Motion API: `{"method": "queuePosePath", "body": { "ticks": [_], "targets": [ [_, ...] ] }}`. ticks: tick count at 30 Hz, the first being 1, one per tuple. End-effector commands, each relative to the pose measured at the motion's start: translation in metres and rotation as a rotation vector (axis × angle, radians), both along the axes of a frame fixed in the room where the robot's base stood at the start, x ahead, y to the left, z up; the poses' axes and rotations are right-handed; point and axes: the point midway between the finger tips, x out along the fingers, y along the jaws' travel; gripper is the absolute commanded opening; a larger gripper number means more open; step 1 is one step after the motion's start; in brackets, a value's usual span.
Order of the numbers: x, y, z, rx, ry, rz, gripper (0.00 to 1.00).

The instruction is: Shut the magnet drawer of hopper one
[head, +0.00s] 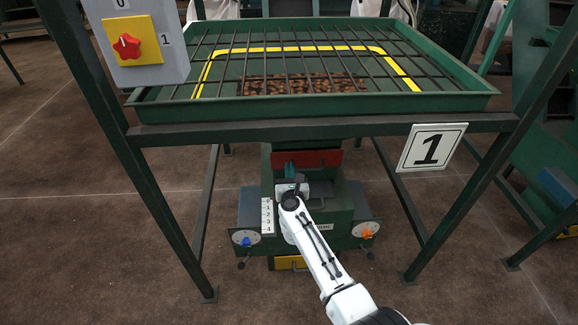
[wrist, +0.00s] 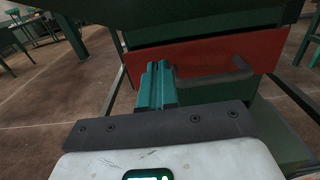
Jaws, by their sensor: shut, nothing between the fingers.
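The red drawer front (head: 318,158) sits under the hopper's green grated top, on the frame with the sign "1" (head: 432,147). In the wrist view the red front (wrist: 200,52) spans the upper middle, with a dark bar handle (wrist: 222,77) on its face. How far the drawer stands out is hard to tell. My gripper (head: 290,170) is at the left part of the red front, just in front of or below it. In the wrist view its teal fingers (wrist: 155,85) are together and empty, left of the handle. Contact with the front cannot be made out.
Frame legs flank the hopper. A switch box with a red knob (head: 126,45) hangs at upper left. Below are a blue knob (head: 245,240), an orange knob (head: 367,234), a numbered plate (head: 267,216) and a yellow front (head: 290,263). Floor in front is clear.

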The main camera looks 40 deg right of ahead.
Motion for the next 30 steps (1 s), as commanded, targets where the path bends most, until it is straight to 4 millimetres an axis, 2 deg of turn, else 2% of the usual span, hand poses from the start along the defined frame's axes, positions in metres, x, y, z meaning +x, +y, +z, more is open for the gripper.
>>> {"method": "queuePosePath", "body": {
  "ticks": [15, 21, 30],
  "targets": [
    [-0.062, 0.04, -0.001, -0.001, 0.004, -0.002, 0.0],
    [-0.072, 0.048, -0.001, 0.001, 0.002, -0.002, 0.0],
    [-0.072, 0.051, 0.003, -0.031, 0.013, 0.023, 0.0]
  ]
}}
